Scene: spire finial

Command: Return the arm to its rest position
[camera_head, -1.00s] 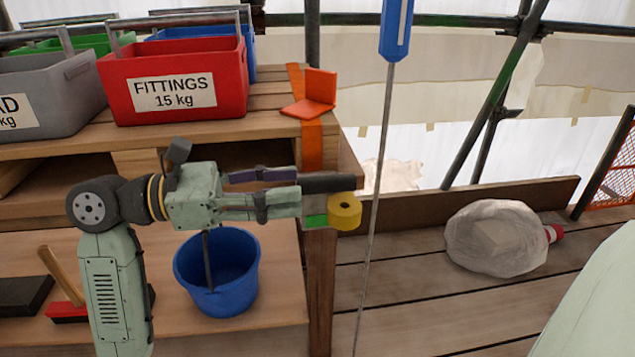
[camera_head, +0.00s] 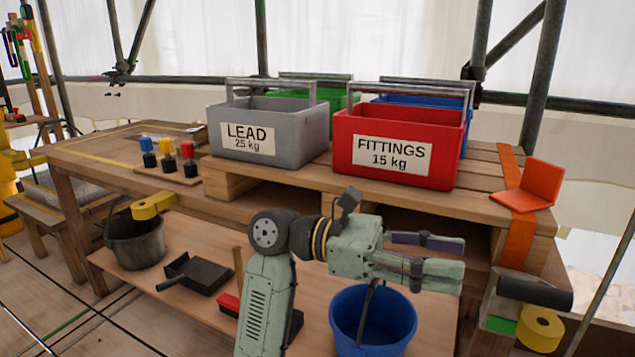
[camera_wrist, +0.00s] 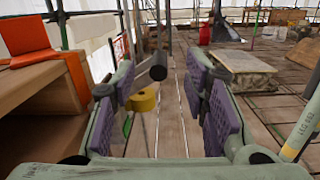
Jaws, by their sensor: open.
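My gripper (camera_head: 462,257) is open and empty in the head view. It points to the right, in front of the wooden bench and above the blue bucket (camera_head: 373,318). My arm is bent, with its forearm rising from the bottom of the picture. In the wrist view, my gripper (camera_wrist: 170,95) shows two purple-padded fingers spread wide with nothing between the pads. Beyond them, a black cylinder and a yellow tape roll (camera_wrist: 144,101) show near the bench's end.
A red FITTINGS crate (camera_head: 398,145) and a grey LEAD crate (camera_head: 268,132) stand on the bench behind my arm. An orange bracket (camera_head: 530,188) sits at its right corner. A dustpan (camera_head: 197,276) and black bucket (camera_head: 136,240) are at left. Open plank floor shows in the wrist view.

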